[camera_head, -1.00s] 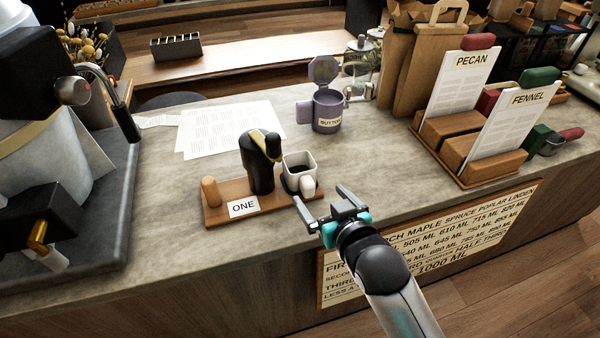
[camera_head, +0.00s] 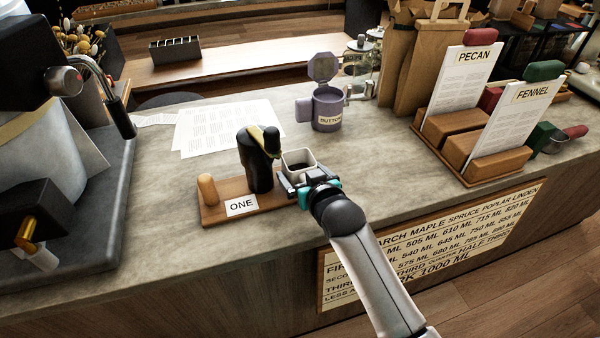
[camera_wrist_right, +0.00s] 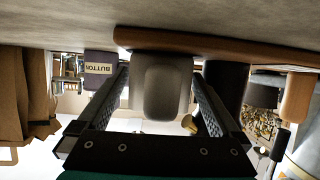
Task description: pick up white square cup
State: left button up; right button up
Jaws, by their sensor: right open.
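The white square cup (camera_head: 299,160) stands on the right end of the wooden board (camera_head: 271,203), just right of a black dispenser (camera_head: 258,160). Its rim and dark inside show in the head view; its lower front is hidden by my gripper. My right gripper (camera_head: 299,181) is open at the near side of the cup. In the right wrist view, which looks upside down, the cup (camera_wrist_right: 161,84) shows between the two fingers (camera_wrist_right: 160,104). I cannot tell whether the fingers touch it. My left gripper is not in view.
A purple lidded mug (camera_head: 327,107) labelled BUTTON stands behind the cup. A wooden peg (camera_head: 208,189) and a card reading ONE (camera_head: 241,205) are on the board's left part. Wooden holders with PECAN and FENNEL cards (camera_head: 500,163) stand at right. Counter between is clear.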

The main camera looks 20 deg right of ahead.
jog(key=shift+w+f, duration=0.15)
jog(key=shift+w, duration=0.2)
grip_shut()
dwell(0.7)
